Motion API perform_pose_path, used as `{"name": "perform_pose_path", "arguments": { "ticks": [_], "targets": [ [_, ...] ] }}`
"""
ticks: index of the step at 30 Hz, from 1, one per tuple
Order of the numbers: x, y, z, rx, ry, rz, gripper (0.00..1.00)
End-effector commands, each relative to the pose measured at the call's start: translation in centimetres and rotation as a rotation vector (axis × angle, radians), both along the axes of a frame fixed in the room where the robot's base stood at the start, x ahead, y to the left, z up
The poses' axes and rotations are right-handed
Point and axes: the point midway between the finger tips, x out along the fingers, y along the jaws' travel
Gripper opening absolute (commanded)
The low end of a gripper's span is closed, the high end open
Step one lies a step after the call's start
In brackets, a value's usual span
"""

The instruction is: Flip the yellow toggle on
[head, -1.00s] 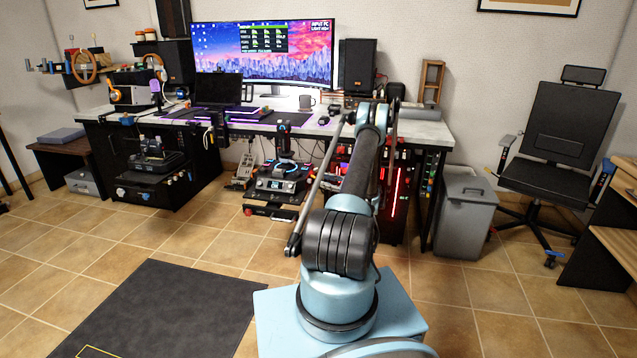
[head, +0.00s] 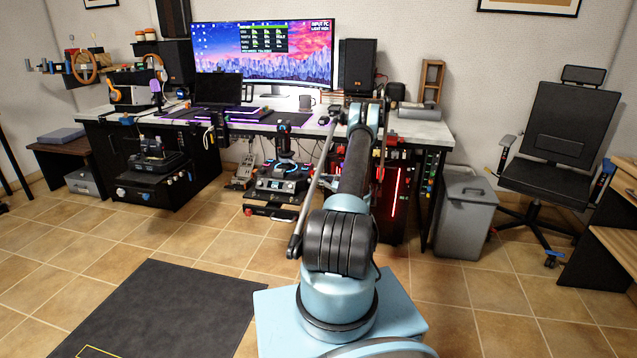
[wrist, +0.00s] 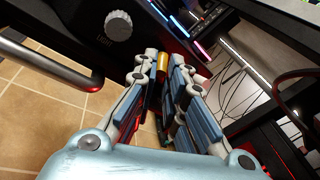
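A small yellow piece (wrist: 162,62), which looks like the yellow toggle, shows between the fingertips in the wrist view. My gripper (wrist: 164,58) has its two fingers a small gap apart, one on each side of the yellow piece. I cannot tell whether the fingertips touch it, nor which way the toggle is tilted. Red and green parts show lower down, between and beside the fingers. In the head view my gripper is hidden behind my own arm, and the yellow toggle cannot be made out.
A black panel with a grey knob (wrist: 118,25) and a dark bar handle (wrist: 50,65) lies left of my fingers. Loose cables (wrist: 235,88) hang at right. In the head view, the desk (head: 425,130) stands ahead, with a grey bin (head: 465,215) and chair (head: 548,145) at right.

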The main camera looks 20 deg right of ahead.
Motion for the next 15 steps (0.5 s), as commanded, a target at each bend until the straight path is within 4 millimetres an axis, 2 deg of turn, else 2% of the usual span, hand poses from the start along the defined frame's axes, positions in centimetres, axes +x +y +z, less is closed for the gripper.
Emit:
{"name": "perform_pose_path", "arguments": {
  "ticks": [8,15],
  "targets": [
    [-0.01,-0.03,0.24,-0.024,0.013,0.0,0.0],
    [-0.06,0.03,0.9,-0.133,0.071,0.0,0.0]
  ]
}}
